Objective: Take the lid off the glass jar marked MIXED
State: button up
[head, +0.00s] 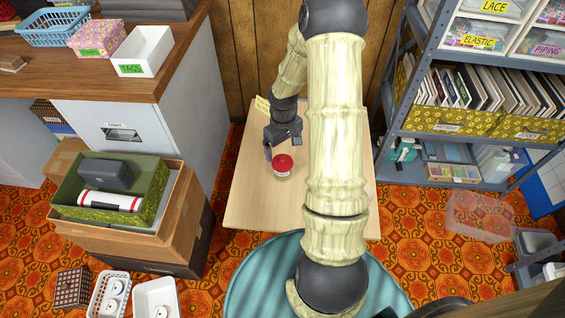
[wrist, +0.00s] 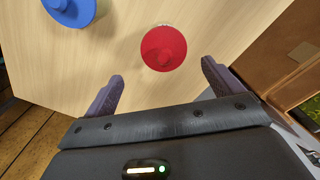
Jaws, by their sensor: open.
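A jar with a red lid (head: 283,162) stands on the light wooden table (head: 250,205) in the head view; its label is too small to read. In the head view my gripper (head: 268,152) is just left of the red lid. A blue lid (wrist: 70,10) shows at the wrist view's top left. No MIXED marking is legible.
A yellow tag (head: 262,104) stands at the table's back left. A grey shelf unit (head: 390,130) is on the right, and a cabinet (head: 150,135) and stacked boxes (head: 185,225) are on the left. The table's front left is clear. My arm hides the table's middle and right.

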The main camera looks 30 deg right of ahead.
aim_at(283, 158)
jog(key=f+b, duration=0.1)
jog(key=f, duration=0.2)
jog(key=f+b, duration=0.1)
jog(key=shift+s+a+f+b, duration=0.15)
jog(key=shift+s+a+b, duration=0.15)
jog(key=shift+s+a, duration=0.1)
jog(key=shift+d+f, duration=0.1)
jog(key=shift+f, duration=0.35)
jog(key=c, duration=1.1)
